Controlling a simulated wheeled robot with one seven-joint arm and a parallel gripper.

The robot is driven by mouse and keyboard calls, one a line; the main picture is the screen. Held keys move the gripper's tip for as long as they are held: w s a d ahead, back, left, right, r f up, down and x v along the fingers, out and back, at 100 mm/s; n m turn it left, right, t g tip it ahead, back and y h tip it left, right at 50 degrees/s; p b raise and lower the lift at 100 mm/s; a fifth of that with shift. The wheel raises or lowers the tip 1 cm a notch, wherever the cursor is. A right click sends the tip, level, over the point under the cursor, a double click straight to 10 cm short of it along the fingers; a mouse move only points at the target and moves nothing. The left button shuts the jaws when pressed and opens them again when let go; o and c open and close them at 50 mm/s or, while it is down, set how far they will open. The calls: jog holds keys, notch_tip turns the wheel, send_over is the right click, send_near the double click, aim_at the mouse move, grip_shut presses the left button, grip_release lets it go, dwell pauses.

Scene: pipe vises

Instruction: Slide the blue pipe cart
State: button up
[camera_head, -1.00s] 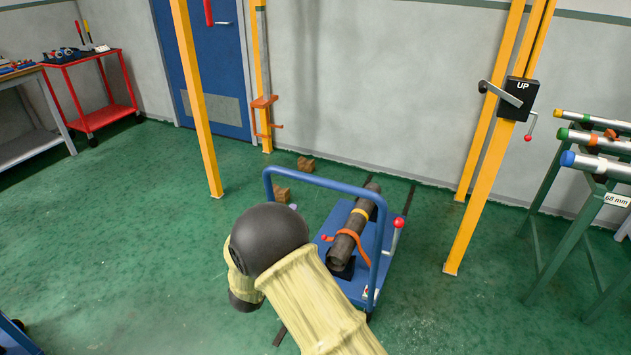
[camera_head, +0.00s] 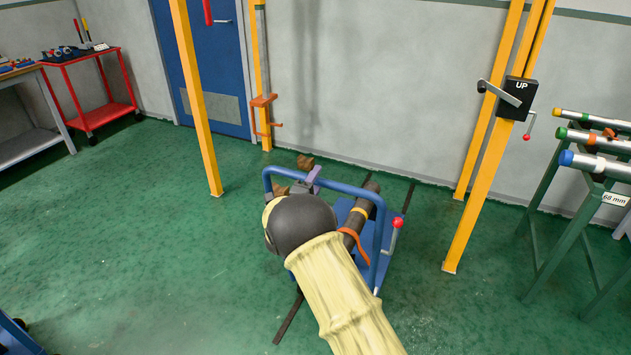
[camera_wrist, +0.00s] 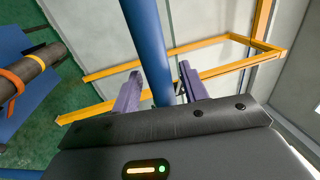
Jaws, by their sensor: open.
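The blue pipe cart (camera_head: 383,258) stands on the green floor in front of me, with a dark pipe (camera_head: 358,222) strapped on its deck. Its blue push handle (camera_head: 336,184) arches up on the near side. My gripper (camera_head: 313,178) is at the handle's top bar; my arm hides part of the cart. In the wrist view, the blue handle bar (camera_wrist: 148,45) runs between the two purple fingers of my gripper (camera_wrist: 160,92). The fingers are apart, with a gap on each side of the bar. The pipe and its orange strap (camera_wrist: 10,82) show at left.
Yellow posts stand left (camera_head: 197,100) and right (camera_head: 480,170) of the cart. Wooden blocks (camera_head: 305,163) lie behind it. A dark rail (camera_head: 289,318) runs along the floor under the cart. A green pipe rack (camera_head: 560,225) is at right.

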jog(key=shift+s, duration=0.1)
jog(key=shift+a, duration=0.2)
grip_shut()
